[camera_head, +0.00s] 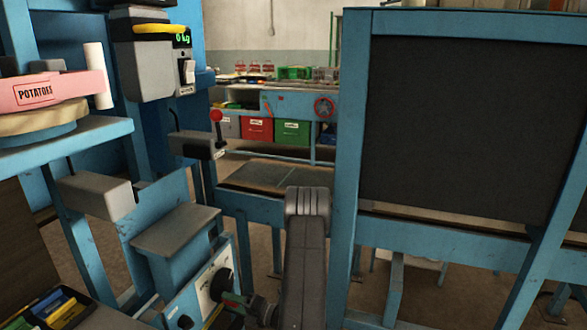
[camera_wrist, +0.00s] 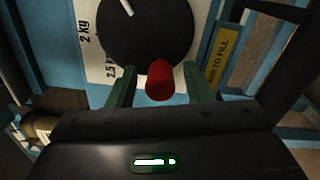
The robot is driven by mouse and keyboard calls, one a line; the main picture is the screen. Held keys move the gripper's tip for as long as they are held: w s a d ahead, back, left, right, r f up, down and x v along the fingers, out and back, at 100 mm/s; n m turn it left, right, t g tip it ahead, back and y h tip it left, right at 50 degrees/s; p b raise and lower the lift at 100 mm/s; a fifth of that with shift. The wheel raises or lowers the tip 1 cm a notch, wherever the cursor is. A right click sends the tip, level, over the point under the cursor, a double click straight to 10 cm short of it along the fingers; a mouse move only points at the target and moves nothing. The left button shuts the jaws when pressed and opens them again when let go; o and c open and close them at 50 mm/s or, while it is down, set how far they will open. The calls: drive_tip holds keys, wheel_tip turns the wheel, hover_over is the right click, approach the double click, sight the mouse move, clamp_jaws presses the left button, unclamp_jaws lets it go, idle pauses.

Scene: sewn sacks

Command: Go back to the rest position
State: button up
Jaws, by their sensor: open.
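My gripper (camera_wrist: 158,72) is open, its two green fingers spread on either side of a red knob (camera_wrist: 159,80) in the wrist view. I cannot tell whether they touch it. Beyond it is a black dial (camera_wrist: 145,30) with a white pointer mark, on a white plate marked in kg. In the head view my gripper (camera_head: 236,299) is low in the picture, close to the same dial (camera_head: 221,285), and partly hidden by my arm.
A blue frame with a dark panel (camera_head: 460,125) stands on the right. A shelf at left holds a pink potato sack (camera_head: 45,92). A scale (camera_head: 150,60) and a red-knobbed lever (camera_head: 217,117) stand behind the dial. A tray (camera_head: 55,310) lies at lower left.

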idle(0.3)
drive_tip(key=v, duration=1.4)
drive_tip(key=x, duration=1.4)
drive_tip(key=shift+a, duration=0.2)
drive_tip(key=shift+w+d+f+n+b, duration=0.1)
drive_tip(key=shift+d+f+n+b, duration=0.1)
drive_tip(key=shift+f+n+b, duration=0.25)
drive_tip(key=shift+w+d+f+n+b, duration=0.1)
drive_tip(key=shift+w+d+n+b, duration=0.1)
drive_tip(key=shift+n+b, duration=0.6)
drive_tip(key=shift+w+n+b, duration=0.2)
drive_tip(key=shift+n+b, duration=0.2)
drive_tip(key=shift+n, duration=0.65)
drive_tip(key=shift+s, duration=0.15)
